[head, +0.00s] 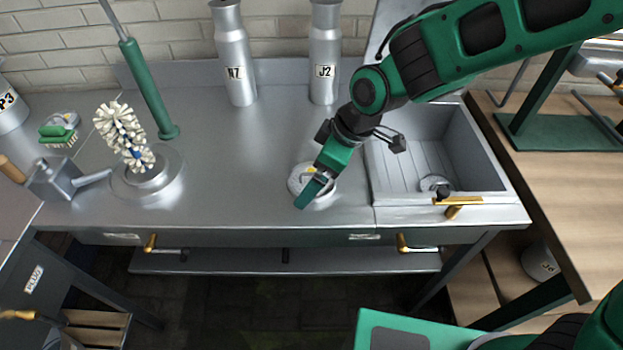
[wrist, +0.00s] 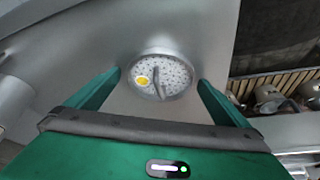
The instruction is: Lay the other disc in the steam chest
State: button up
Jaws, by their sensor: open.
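A round, pale perforated disc (head: 296,181) with a yellow spot lies on the steel counter, left of the sink-like basin. In the wrist view the disc (wrist: 176,72) shows a raised bar across its middle and the yellow spot at its left. My gripper (head: 316,186) is over it, partly hiding it in the head view. Its fingers are open, one on each side of the disc; I cannot tell their height above it. No label marks the steam chest, and I cannot tell for sure which thing it is. The grey basin (head: 408,162) holds a small round pale thing (head: 432,184).
A brass handle (head: 457,201) sits on the basin's front edge. Two milk churns, N7 (head: 232,60) and J2 (head: 324,60), stand at the back. A green post (head: 150,90), a white bristly brush (head: 124,135) and a steel can (head: 58,178) stand left. The counter's middle is clear.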

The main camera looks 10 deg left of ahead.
jog(key=c, duration=1.1)
jog(key=shift+r, duration=0.1)
